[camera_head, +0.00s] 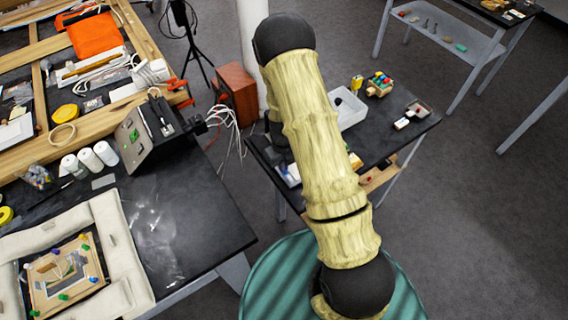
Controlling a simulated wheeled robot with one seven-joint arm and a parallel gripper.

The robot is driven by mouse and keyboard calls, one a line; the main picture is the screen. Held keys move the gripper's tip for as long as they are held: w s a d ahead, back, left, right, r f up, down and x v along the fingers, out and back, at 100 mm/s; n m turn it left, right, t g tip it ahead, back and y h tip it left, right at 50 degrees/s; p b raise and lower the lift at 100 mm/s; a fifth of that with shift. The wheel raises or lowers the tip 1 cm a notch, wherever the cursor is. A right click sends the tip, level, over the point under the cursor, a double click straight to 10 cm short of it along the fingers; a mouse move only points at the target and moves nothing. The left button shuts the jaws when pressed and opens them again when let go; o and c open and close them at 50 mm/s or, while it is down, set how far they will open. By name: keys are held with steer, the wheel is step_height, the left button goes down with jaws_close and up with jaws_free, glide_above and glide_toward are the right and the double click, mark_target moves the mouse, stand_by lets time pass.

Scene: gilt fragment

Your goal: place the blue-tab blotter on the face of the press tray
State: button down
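I cannot pick out the blue-tab blotter for sure. A small white piece with a bit of blue (289,172) shows at the near left edge of the small dark table, partly behind my arm. A shallow white tray (348,106) stands on that table, its left part hidden by my arm. Whether it is the press tray I cannot tell. My arm, in a pale yellow sleeve with black joints, crosses the middle of the view and covers much of the table. My gripper does not show clearly; it is hidden behind the arm or out of frame.
The small dark table (405,140) also bears a block with coloured knobs (379,84) and a small tray (418,108). The large bench (200,225) at left holds a padded frame (128,255), white bottles (90,159) and a control box (150,132).

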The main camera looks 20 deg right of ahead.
steer(key=c, duration=1.7)
jaws_free()
step_height(320, 180, up, 12)
steer(key=shift+r+b, duration=0.1)
steer(key=shift+b, duration=0.8)
